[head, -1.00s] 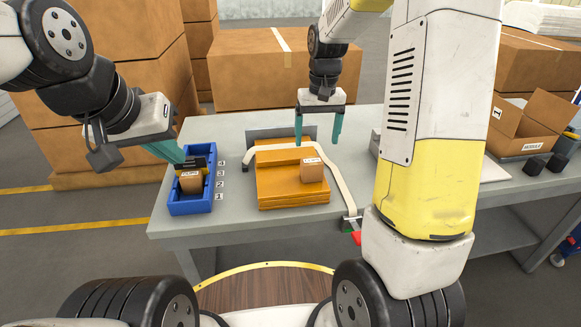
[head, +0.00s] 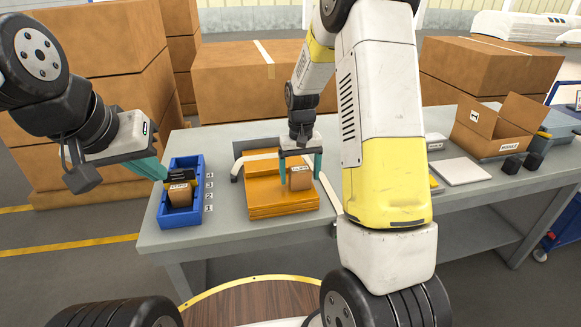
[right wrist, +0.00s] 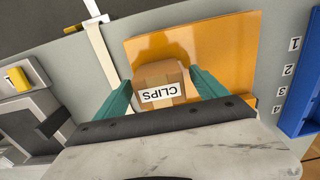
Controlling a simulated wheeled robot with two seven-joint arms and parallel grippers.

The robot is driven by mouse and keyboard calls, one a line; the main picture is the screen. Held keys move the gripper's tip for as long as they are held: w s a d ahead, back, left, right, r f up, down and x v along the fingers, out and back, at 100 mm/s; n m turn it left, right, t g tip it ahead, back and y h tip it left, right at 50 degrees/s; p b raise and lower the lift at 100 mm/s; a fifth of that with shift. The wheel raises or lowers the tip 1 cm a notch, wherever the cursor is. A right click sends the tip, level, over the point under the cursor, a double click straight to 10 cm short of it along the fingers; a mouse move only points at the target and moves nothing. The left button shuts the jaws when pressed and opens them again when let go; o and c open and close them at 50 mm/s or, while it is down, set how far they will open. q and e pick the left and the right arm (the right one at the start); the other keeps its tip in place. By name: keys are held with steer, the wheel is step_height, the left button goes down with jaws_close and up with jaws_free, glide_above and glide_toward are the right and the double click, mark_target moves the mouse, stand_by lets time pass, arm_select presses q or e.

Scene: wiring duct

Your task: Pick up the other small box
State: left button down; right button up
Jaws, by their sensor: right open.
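A small brown box (head: 300,177) stands on the orange stack (head: 283,208). In the right wrist view the box (right wrist: 158,82) carries a label reading CLIPS. My right gripper (head: 300,172) is open, with its teal fingers on either side of this box; I cannot tell whether they touch it. Another small brown box (head: 180,194) with a label sits in the blue tray (head: 163,217) on the left. My left gripper (head: 160,174) is at that tray's upper left edge beside a dark item; its fingertips are partly hidden.
The tray has number labels (head: 209,194) along its right side. An open carton (head: 500,125) and black blocks (head: 522,162) stand on the right of the grey table (head: 225,235).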

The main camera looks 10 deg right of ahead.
steer(key=c, duration=1.4)
steer(key=shift+c, duration=0.2)
steer(key=shift+r, duration=0.15)
